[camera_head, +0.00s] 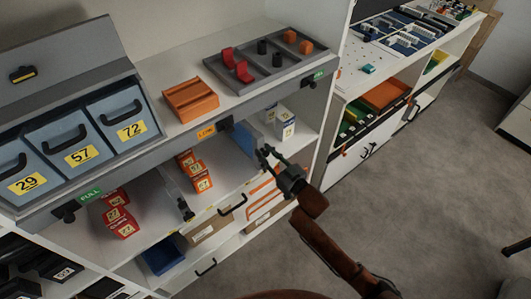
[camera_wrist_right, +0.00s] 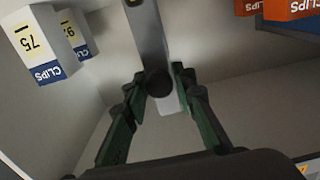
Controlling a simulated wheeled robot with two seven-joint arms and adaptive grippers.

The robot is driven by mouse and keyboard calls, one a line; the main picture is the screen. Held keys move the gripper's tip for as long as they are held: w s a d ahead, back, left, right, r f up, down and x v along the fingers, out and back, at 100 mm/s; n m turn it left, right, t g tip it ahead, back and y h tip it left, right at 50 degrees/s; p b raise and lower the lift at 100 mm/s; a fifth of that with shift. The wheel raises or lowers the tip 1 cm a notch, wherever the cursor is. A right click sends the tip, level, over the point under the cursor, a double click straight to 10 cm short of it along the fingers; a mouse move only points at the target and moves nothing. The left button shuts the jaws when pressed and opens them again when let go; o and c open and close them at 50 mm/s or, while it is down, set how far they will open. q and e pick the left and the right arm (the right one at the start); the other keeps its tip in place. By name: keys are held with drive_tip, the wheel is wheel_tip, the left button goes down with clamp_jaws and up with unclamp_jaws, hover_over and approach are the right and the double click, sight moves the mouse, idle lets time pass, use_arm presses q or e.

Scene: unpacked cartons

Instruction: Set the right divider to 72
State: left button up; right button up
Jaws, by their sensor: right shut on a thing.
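The right divider (camera_head: 245,139) is a grey upright panel on the middle shelf, between the orange clip boxes (camera_head: 200,175) and the white and blue clip boxes (camera_head: 284,124). In the right wrist view the divider (camera_wrist_right: 150,35) runs away from me, with a round dark knob (camera_wrist_right: 158,82) at its front end. My right gripper (camera_head: 265,153) is shut on this knob, one green-padded finger on each side; it also shows in the right wrist view (camera_wrist_right: 160,95). The number at the divider's foot is not readable. My left gripper is not in view.
The left divider (camera_head: 174,192) stands between red boxes (camera_head: 120,215) and orange ones. Blue bins marked 29, 57 and 72 (camera_head: 125,115) stand above, beside an orange tray (camera_head: 190,98) and a grey sorting tray (camera_head: 264,60). Floor at the right (camera_head: 430,190) is clear.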

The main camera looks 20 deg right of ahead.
clamp_jaws()
drive_tip(key=shift+d, duration=0.1)
drive_tip(key=w+d+p, duration=0.2)
drive_tip(key=w+d, duration=0.1)
drive_tip(key=d, duration=0.4)
drive_tip(key=shift+d, duration=0.4)
drive_tip(key=o, duration=0.6)
unclamp_jaws()
drive_tip(key=shift+d, duration=0.15)
drive_tip(key=shift+s, duration=0.1)
